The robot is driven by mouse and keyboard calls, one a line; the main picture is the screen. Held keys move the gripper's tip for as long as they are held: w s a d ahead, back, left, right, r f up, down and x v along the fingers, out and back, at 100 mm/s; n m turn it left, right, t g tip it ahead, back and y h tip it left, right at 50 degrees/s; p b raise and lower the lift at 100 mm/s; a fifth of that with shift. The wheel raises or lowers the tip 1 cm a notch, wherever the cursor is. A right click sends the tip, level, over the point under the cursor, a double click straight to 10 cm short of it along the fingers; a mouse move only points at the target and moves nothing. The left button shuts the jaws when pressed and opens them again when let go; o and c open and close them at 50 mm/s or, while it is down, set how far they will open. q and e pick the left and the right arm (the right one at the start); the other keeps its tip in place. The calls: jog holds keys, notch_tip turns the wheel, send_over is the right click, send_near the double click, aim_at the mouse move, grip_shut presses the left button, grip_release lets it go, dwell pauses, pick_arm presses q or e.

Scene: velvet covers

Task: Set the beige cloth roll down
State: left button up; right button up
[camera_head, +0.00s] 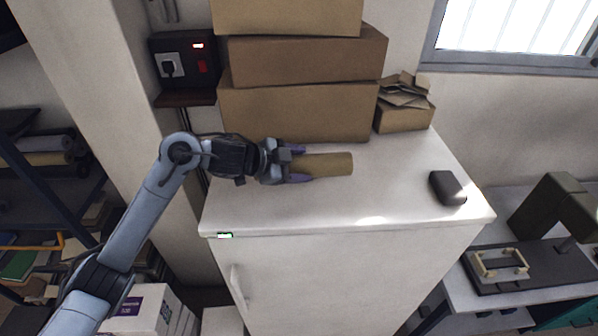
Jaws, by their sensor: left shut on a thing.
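The beige cloth roll (330,164) lies level, left to right, over the white cabinet top (330,208). My left gripper (300,164) comes in from the left and is shut on the left end of the roll, with a purple finger on each side. The fingers hide part of that end. I cannot tell whether the roll touches the top or hangs slightly above it. My right gripper is not in view.
Stacked cardboard boxes (300,110) stand close behind the roll. A small open box (404,116) is at the back right. A dark rounded object (447,187) lies near the right edge. The cabinet top's front and middle right are clear.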

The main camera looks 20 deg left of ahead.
pick_arm(q)
jog(key=shift+w+a+f, duration=0.2)
jog(key=shift+w+f, duration=0.05)
jog(key=shift+w, duration=0.3)
jog(key=shift+f, duration=0.2)
notch_tip(320, 180, down, 3)
jog(key=shift+r+p, duration=0.1)
jog(key=shift+p, duration=0.55)
jog(key=shift+f, duration=0.45)
jog(key=o, duration=1)
jog(key=shift+f, duration=0.1)
